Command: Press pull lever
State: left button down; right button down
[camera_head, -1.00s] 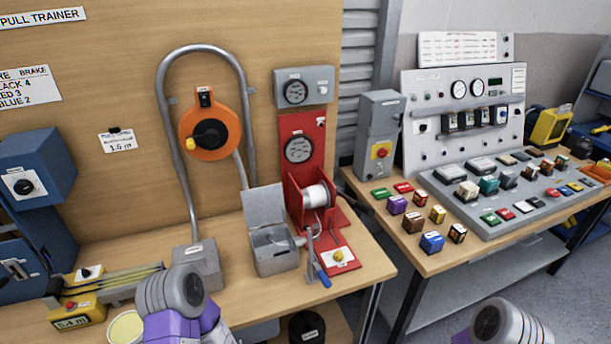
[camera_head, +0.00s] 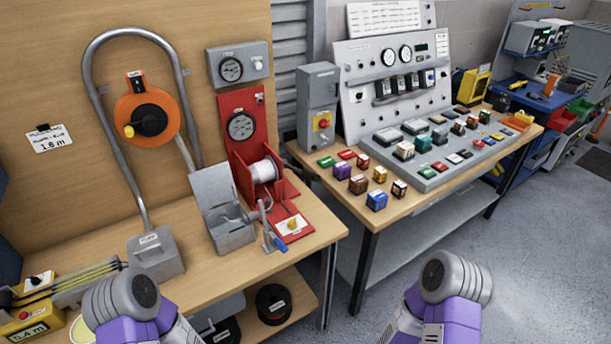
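The pull lever (camera_head: 274,240) with a blue handle stands at the front right of the wooden bench, beside a grey open-lidded box (camera_head: 228,226). The red winch unit (camera_head: 247,150) behind it carries a white spool (camera_head: 264,178) and a dial gauge. A white plate with a yellow knob (camera_head: 292,223) lies just right of the lever. Only grey and purple links of my two arms show along the bottom edge. Neither gripper is in view, and nothing of mine touches the lever.
An orange reel (camera_head: 148,120) and a bent grey conduit (camera_head: 92,90) are on the back board. A second table at right holds a control panel (camera_head: 395,85) and several small coloured blocks. A gap of floor separates the two tables, and open floor (camera_head: 540,250) lies at right.

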aim_at(311, 174)
jog(key=k, duration=0.35)
jog(key=z, duration=0.45)
jog(key=i, duration=0.75)
jog(key=u, duration=1.25)
